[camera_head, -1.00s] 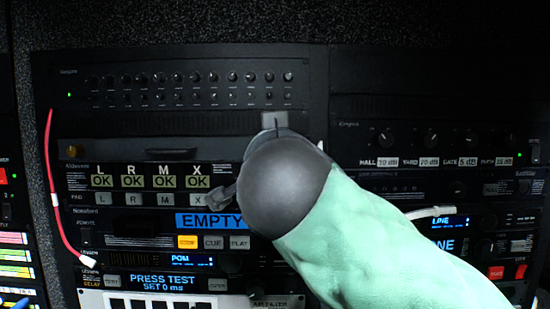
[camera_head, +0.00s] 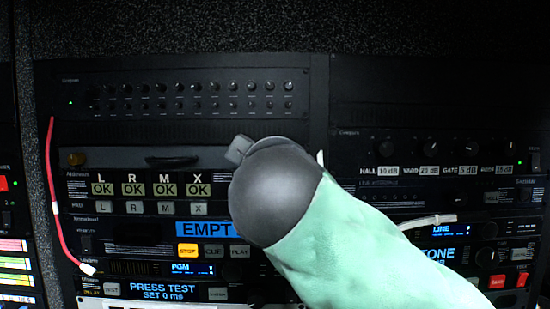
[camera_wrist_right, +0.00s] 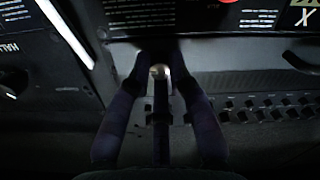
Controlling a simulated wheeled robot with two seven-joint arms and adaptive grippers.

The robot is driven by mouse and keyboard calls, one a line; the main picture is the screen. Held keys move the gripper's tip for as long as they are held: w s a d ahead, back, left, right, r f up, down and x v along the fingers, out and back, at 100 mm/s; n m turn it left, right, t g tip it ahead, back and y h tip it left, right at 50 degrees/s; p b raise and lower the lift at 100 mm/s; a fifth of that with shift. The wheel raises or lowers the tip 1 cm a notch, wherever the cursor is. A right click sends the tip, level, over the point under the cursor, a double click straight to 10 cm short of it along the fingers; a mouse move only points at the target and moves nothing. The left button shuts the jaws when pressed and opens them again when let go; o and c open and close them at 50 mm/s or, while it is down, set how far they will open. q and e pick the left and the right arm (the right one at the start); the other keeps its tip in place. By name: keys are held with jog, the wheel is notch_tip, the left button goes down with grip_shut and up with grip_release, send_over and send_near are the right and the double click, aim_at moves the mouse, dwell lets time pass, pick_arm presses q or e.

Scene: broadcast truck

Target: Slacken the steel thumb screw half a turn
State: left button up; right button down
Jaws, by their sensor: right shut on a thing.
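The screw's shank and the exact finger contact are too dark to make out. In the head view my green right arm with its dark grey rounded wrist covers the middle of the rack and hides the gripper and the screw. My left gripper shows in neither view.
A red cable (camera_head: 55,200) hangs at the rack's left, and a pale cable (camera_head: 428,221) passes right of my arm. Rows of small knobs (camera_head: 198,88) lie above. A drawer panel with a dark handle (camera_head: 172,159) is left of my wrist. Several lit displays sit below.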

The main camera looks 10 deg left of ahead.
jog(key=n+p, duration=0.3)
jog(key=n, duration=0.6)
jog(key=n+p, duration=0.3)
jog(key=n, duration=0.6)
jog(key=shift+a+f+t+h, duration=0.1)
jog(key=shift+t+h, duration=0.2)
jog(key=shift+h, duration=0.1)
jog(key=shift+n, duration=0.4)
jog(key=c, duration=1.1)
grip_release()
jog(key=shift+c, duration=0.2)
jog(key=shift+w, duration=0.15)
jog(key=s+d, duration=0.2)
jog(key=s, duration=1)
